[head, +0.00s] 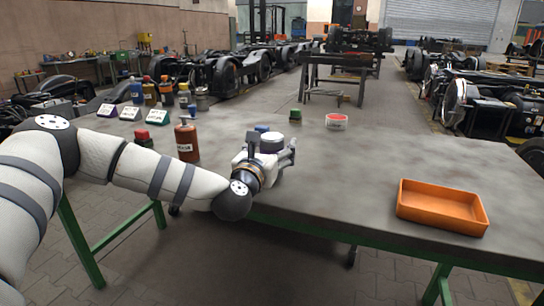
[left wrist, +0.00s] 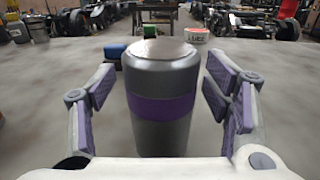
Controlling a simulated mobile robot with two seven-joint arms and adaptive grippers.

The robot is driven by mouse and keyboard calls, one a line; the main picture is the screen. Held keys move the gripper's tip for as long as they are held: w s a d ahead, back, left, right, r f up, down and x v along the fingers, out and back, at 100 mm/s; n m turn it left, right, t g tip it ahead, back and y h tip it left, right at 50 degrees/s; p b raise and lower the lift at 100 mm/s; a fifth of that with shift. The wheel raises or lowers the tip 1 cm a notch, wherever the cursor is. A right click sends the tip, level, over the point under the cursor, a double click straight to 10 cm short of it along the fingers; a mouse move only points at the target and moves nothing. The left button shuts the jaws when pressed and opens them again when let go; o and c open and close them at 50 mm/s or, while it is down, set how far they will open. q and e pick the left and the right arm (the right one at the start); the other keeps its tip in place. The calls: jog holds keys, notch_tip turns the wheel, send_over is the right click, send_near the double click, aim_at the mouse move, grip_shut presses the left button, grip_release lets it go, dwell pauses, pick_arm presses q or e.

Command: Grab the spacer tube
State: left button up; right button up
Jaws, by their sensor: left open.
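The spacer tube, a grey upright cylinder with a purple band (left wrist: 163,105), stands on the workbench and fills the middle of the left wrist view. In the head view its top (head: 271,142) shows behind my left gripper (head: 273,152), near the bench's front edge. In the left wrist view there is a visible gap between the tube and each finger. The tube's lower part is hidden in the head view. My right gripper is not in view.
A small blue object (left wrist: 116,51) stands just behind the tube. Farther back are a green-topped block (head: 295,116) and a white-and-red tub (head: 336,122). A brown bottle (head: 187,140) and several other containers stand left. An orange tray (head: 442,212) lies right; the bench between is clear.

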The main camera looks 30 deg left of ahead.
pick_arm(q)
jog(key=c, duration=1.3)
jog(key=shift+c, duration=0.2)
